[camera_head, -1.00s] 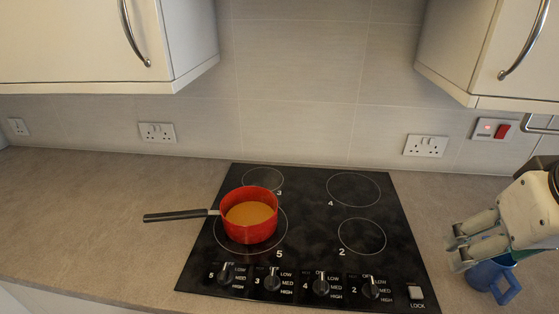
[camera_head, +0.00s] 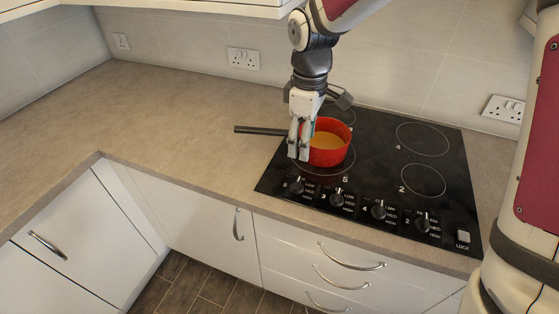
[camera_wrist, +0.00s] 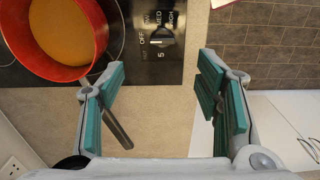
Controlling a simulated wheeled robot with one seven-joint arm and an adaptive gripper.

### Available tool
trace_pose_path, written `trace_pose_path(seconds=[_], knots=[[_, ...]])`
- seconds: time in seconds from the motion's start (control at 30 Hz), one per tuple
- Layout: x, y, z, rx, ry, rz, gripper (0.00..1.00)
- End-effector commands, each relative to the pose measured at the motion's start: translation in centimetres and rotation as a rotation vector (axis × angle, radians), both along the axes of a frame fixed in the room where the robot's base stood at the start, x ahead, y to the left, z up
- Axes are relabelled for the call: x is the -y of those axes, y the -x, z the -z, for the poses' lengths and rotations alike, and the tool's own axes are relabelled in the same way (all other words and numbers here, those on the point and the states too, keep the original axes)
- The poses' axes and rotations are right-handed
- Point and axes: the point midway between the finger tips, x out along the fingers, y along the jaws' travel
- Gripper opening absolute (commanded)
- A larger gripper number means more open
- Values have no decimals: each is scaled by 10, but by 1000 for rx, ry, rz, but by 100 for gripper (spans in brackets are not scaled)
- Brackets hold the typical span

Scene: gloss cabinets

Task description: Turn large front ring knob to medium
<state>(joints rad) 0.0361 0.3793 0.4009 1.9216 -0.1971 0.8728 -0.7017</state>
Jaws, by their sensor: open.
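The black hob (camera_head: 385,165) has a row of knobs along its front edge. The large front ring, marked 5, is at front left, with a red pot (camera_head: 330,150) of orange-brown contents on it. The knob marked 5 (camera_head: 296,186) is leftmost in the row. It shows in the wrist view (camera_wrist: 160,38) beside OFF, LOW, MED and HIGH labels; I cannot tell its exact setting. My gripper (camera_head: 299,153) is open and empty, pointing down just left of the pot. In the wrist view the knob lies beyond the gap between the green-padded fingers (camera_wrist: 160,72).
The pot's black handle (camera_head: 260,130) reaches left behind my gripper. Other knobs (camera_head: 378,210) stand to the right, then a LOCK button (camera_head: 463,237). The worktop (camera_head: 180,115) at left is clear. White drawers (camera_head: 345,270) lie below the front edge.

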Motion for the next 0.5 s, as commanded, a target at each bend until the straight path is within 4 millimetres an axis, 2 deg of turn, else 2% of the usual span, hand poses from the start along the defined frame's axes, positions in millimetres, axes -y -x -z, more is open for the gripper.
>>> trace_pose_path(seconds=[0.27, 0.5], knots=[[-3, -1, 23, -11, -3, -18, 58], [-3, 0, 69, -13, -3, -16, 58]])
